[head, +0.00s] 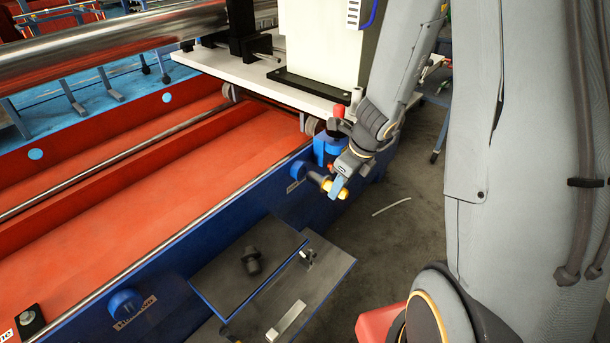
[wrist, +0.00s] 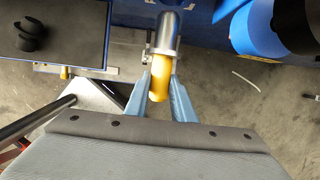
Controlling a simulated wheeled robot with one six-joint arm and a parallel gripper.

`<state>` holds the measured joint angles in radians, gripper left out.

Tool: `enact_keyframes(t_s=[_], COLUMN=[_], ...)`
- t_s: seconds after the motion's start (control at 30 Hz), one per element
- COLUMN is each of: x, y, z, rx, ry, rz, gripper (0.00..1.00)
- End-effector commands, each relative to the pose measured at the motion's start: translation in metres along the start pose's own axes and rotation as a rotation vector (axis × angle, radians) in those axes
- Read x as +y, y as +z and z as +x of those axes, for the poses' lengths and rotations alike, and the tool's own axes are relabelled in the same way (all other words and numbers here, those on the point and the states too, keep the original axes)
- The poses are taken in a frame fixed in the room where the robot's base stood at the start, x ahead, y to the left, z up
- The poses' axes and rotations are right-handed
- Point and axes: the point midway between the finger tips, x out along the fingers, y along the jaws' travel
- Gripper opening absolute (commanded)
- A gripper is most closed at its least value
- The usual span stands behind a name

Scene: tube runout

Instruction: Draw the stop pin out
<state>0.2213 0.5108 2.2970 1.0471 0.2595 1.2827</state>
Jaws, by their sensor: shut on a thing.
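The stop pin shows a yellow grip end and a bright metal shank in the wrist view (wrist: 160,84). It also shows in the head view as a yellow end (head: 343,194) near the blue side of the bed. My gripper (wrist: 160,98) is shut on the yellow end, with a light blue finger on each side of it. In the head view my gripper (head: 338,187) is beside the blue side rail, next to a blue round boss. The metal part points toward the rail. How deep the pin sits in the rail is hidden.
A dark-topped box (head: 235,285) with a black knob stands on a grey shelf left of my gripper. A white carriage plate (head: 270,82) on wheels is above the orange bed (head: 190,170). A blue cylinder (wrist: 245,30) is close right. Grey floor is open at right.

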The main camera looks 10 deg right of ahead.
Motion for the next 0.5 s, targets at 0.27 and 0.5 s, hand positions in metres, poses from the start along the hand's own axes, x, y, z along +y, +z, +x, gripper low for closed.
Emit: enact_keyframes(t_s=[0.27, 0.5], x=[-0.001, -0.001], y=[-0.017, -0.031], z=[-0.005, -0.009], rx=[-0.001, -0.001], ry=[-0.001, -0.002], rz=[0.001, 0.001], gripper=[0.0, 0.0])
